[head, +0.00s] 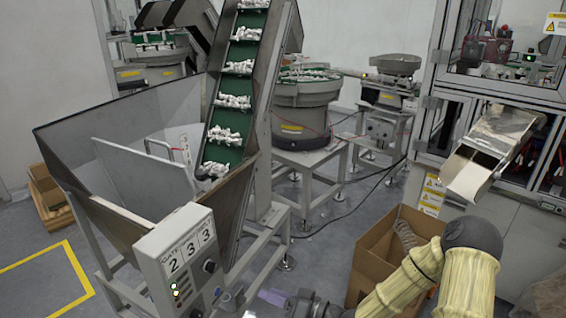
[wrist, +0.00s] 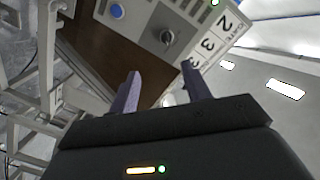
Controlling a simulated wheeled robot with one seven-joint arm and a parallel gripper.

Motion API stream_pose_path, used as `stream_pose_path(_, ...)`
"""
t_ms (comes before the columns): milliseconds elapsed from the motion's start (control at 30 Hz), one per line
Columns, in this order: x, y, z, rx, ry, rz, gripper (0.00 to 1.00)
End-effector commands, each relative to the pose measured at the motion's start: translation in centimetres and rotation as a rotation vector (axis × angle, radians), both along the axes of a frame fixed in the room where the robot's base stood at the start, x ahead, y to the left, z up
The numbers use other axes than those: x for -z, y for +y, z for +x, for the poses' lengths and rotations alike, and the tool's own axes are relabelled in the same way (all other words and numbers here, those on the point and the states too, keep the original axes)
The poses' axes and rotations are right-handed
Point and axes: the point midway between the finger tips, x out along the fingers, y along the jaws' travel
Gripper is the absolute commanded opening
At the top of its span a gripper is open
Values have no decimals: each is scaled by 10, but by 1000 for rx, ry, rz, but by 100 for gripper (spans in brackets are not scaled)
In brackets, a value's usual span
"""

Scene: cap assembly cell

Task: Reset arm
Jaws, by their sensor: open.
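My gripper (wrist: 163,86) shows in the wrist view with its two purple-grey fingers spread apart and nothing between them. Beyond the fingertips is the grey control box (wrist: 140,28) with its dark knob, a blue button, a lit green light and the label "GATE 2 3 3". In the head view my gripper is low in the picture, partly cut off by the bottom edge, to the right of the same control box (head: 181,262). My arm comes in from the bottom right, bent at a dark joint.
A large metal hopper (head: 88,122) stands at left, with a green conveyor (head: 232,97) carrying white parts upward. An open cardboard box (head: 378,262) sits on the floor beside my arm. A metal chute (head: 482,160) juts from the cabinet at right. Floor in the middle is partly clear.

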Motion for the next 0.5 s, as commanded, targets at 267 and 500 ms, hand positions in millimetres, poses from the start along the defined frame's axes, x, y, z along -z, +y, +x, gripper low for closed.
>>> stream_pose_path(267,39,-30,0,29,80,-469,48)
stream_pose_path(500,42,-91,-8,120,190,-876,48)
